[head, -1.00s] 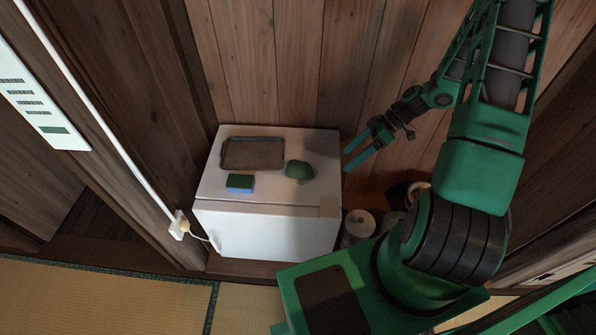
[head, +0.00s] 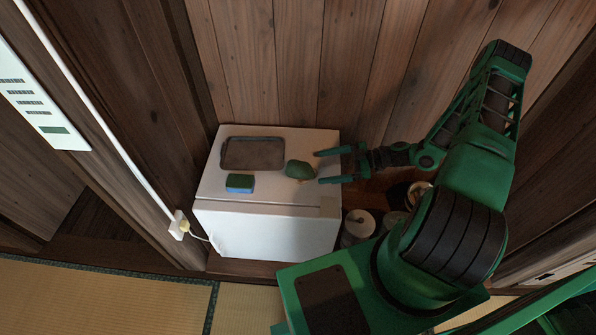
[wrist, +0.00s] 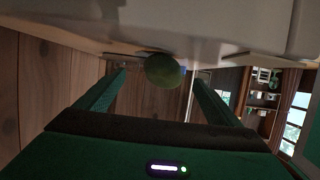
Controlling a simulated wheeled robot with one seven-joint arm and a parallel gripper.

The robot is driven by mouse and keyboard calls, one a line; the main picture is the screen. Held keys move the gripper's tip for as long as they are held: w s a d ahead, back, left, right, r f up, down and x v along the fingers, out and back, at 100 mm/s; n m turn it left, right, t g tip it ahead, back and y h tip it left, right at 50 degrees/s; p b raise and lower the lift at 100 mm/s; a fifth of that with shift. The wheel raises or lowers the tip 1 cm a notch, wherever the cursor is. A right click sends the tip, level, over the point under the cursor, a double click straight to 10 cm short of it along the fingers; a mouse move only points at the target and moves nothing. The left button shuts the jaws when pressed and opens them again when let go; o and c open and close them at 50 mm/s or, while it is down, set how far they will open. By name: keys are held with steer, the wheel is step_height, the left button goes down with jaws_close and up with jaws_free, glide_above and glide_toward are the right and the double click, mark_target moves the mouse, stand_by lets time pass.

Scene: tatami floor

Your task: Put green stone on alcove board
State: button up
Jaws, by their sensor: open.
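The green stone (head: 299,170) sits on the right part of the top of a small white fridge (head: 265,235). My gripper (head: 318,167) is open beside the stone's right side, its two fingers pointing left towards it. In the wrist view the stone (wrist: 163,70) shows ahead, between and just beyond the fingertips of my gripper (wrist: 158,80). I cannot tell whether a fingertip touches it. I cannot make out an alcove board in these frames.
A brown tray (head: 253,154) and a blue-green sponge (head: 240,183) share the fridge top, left of the stone. A wooden wall (head: 290,60) rises behind. Lidded pots (head: 358,226) stand right of the fridge, below my arm. A power cord runs to an outlet (head: 179,225) at left.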

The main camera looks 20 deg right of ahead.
mark_target(300, 170)
steer(key=x, duration=1)
steer(key=shift+s+a+r, duration=0.1)
steer(key=shift+a+r, duration=0.05)
steer(key=shift+a, duration=0.15)
steer(key=shift+r, duration=0.1)
steer(key=c, duration=2)
